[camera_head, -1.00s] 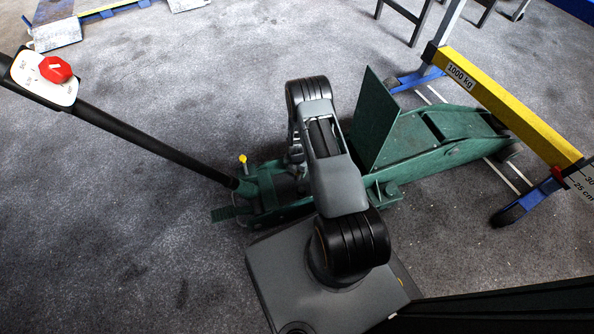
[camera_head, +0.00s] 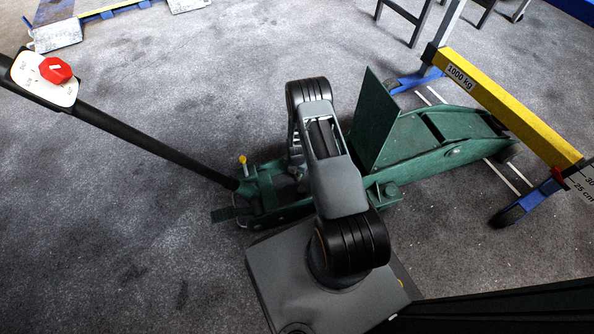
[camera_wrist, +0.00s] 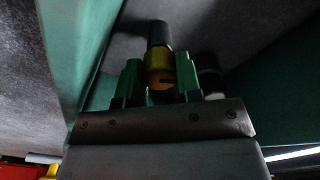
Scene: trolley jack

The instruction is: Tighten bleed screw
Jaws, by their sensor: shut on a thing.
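The green trolley jack (camera_head: 420,150) stands on the floor with its long black handle (camera_head: 150,140) slanting up to the left. In the head view my arm passes in front of the jack and hides my gripper and the bleed screw. In the wrist view my gripper (camera_wrist: 160,82) has its two green fingers on either side of a yellow piece, which I take to be the bleed screw (camera_wrist: 158,62). The fingers are shut on it. A dark cylinder (camera_wrist: 159,33) stands directly beyond it. The view is dim, so the thread and seat cannot be made out.
An upright green plate (camera_head: 374,122) rises from the jack close to my arm. A yellow beam (camera_head: 510,105) on blue legs stands at the right. A red knob (camera_head: 55,70) sits on the handle's white panel. The carpet in front and left is clear.

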